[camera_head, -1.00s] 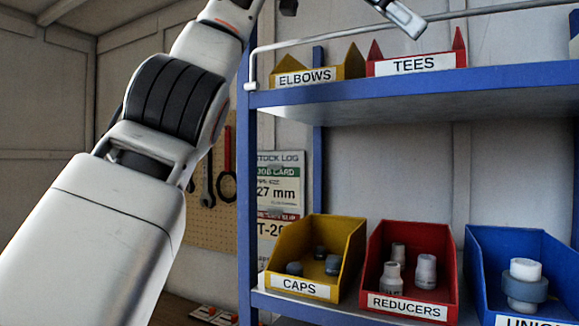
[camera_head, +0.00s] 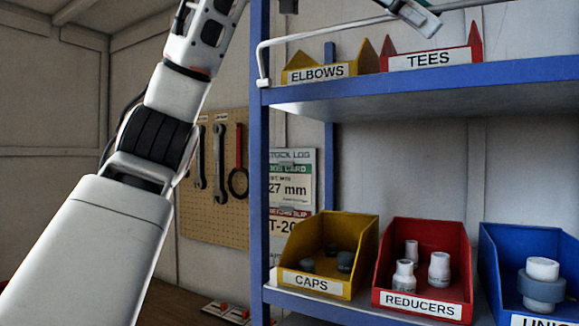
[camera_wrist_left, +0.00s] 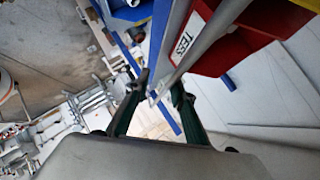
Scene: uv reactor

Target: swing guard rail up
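The guard rail (camera_head: 330,34) is a thin grey bar along the front of the upper blue shelf (camera_head: 420,84), bent down at its left end. It stands in front of the ELBOWS and TEES bins. My left gripper (camera_head: 412,17) shows only partly at the top edge, at the rail; the rest is out of frame. In the left wrist view the rail (camera_wrist_left: 208,50) runs between the two dark fingers of my left gripper (camera_wrist_left: 161,88). The fingers are apart, with a gap beside the rail; whether either touches it I cannot tell. My right gripper is out of view.
A yellow ELBOWS bin (camera_head: 318,73) and a red TEES bin (camera_head: 433,58) stand behind the rail. Below are the CAPS bin (camera_head: 312,284), REDUCERS bin (camera_head: 420,303) and a blue bin (camera_head: 505,275). A pegboard (camera_head: 212,225) with tools hangs behind the shelf's left post.

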